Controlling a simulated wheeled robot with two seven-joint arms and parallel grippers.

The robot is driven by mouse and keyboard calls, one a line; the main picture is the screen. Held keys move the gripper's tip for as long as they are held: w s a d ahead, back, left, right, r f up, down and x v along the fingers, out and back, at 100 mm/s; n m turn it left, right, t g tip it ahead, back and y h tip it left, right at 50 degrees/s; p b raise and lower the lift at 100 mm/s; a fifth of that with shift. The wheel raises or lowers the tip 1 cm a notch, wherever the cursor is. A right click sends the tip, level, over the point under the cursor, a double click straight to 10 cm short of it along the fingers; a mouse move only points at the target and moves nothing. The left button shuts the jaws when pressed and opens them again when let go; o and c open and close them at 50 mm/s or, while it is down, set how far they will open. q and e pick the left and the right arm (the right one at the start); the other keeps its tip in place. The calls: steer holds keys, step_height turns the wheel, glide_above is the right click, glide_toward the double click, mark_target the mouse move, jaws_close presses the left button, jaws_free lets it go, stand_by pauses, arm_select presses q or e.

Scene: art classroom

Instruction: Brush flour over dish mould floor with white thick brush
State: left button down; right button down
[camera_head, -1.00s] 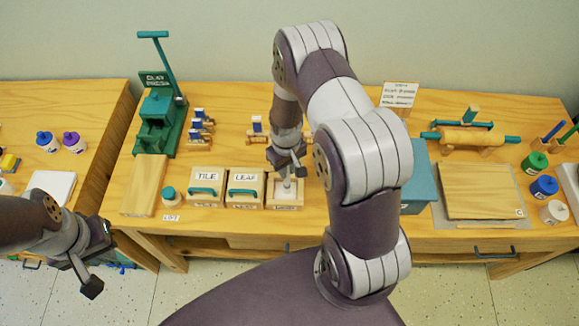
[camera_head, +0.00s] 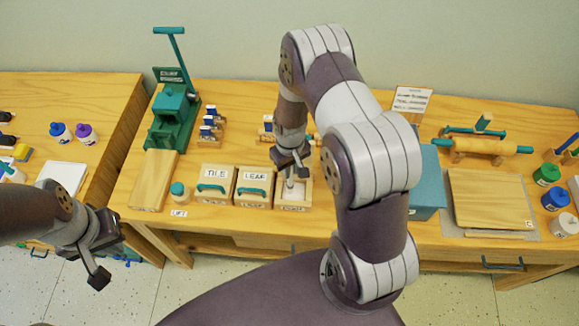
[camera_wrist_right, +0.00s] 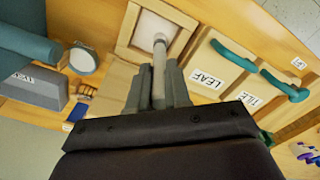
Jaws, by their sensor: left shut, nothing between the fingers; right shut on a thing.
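The dish mould (camera_head: 306,192) is an open square wooden frame with a pale floor, right of the lidded LEAF mould (camera_head: 254,187). In the right wrist view its frame (camera_wrist_right: 127,31) surrounds a whitish floor. My right gripper (camera_head: 291,163) is above it, shut on the brush (camera_wrist_right: 159,68), which points down. The brush's pale round head lies over the mould floor; whether it touches is hard to tell. The flour cannot be told apart from the pale floor. My left gripper (camera_head: 108,257) is shut and empty, low in front of the table's left part.
A blue-grey box (camera_head: 428,180) and a board on a mat (camera_head: 490,198) lie right.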

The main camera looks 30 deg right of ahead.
steer(key=shift+s+d+p, duration=0.15)
steer(key=shift+s+d, duration=0.25)
steer(key=shift+d, duration=0.2)
steer(key=shift+s+d+p, duration=0.15)
steer(key=shift+s+d, duration=0.2)
steer(key=shift+d, duration=0.2)
steer(key=shift+r+p, duration=0.6)
steer(key=shift+r, duration=0.1)
step_height(320, 180, up, 8)
steer(key=p, duration=0.6)
steer(key=shift+p, duration=0.3)
